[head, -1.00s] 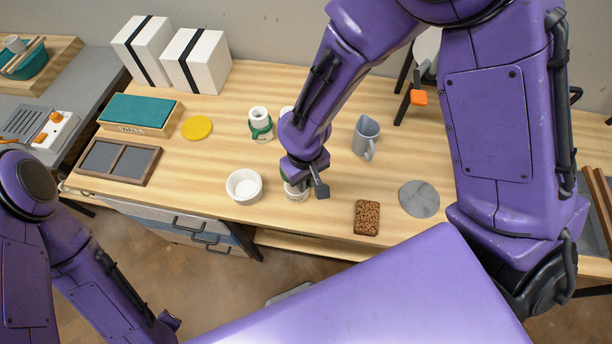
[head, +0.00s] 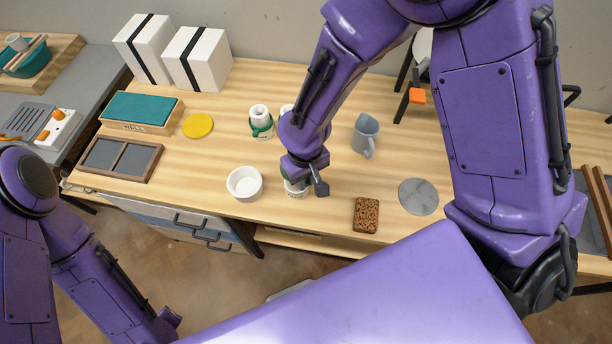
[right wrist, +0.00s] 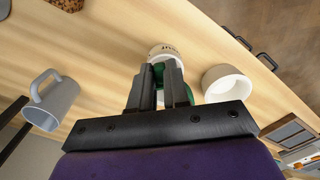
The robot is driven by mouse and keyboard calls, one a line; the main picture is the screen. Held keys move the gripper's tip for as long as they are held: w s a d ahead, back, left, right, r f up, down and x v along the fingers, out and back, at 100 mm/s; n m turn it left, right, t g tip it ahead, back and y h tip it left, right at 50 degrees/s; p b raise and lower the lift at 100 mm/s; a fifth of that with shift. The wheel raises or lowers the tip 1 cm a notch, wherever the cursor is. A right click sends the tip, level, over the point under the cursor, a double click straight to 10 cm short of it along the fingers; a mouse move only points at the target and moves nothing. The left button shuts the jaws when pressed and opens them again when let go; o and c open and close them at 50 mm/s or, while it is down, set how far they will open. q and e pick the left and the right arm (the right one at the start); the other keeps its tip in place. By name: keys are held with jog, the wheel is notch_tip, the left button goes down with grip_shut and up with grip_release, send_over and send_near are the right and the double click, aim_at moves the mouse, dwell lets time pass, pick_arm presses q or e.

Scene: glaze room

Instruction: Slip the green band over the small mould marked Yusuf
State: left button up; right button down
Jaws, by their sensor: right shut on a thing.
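A small white mould (right wrist: 163,50) stands on the table under my right gripper; its marking is too small to read. In the head view its lower part (head: 297,193) shows below the gripper. My right gripper (head: 303,178) is shut on a green band (right wrist: 179,78), which shows between and beside the fingers in the right wrist view. The band is at the mould and seems to surround its upper part; the fingers hide how far down it sits. Another white mould (head: 259,112) with a green band stands further left. My left gripper is out of view.
A white bowl (head: 245,184) stands close to the left of the held band. A grey jug (head: 366,134), a brown speckled block (head: 366,215) and a grey disc (head: 418,197) are to the right. Another white mould (head: 286,109) is partly hidden behind my right arm.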

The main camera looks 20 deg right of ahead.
jog(key=shift+s+f, duration=0.15)
jog(key=shift+f, duration=0.15)
jog(key=shift+s+f+b, duration=0.1)
jog(key=shift+f+b, duration=0.25)
jog(key=shift+f, duration=0.2)
dwell(0.3)
jog(key=shift+f+b, duration=0.35)
jog(key=shift+f, duration=0.45)
jog(key=shift+f, duration=0.3)
jog(key=shift+f, duration=0.45)
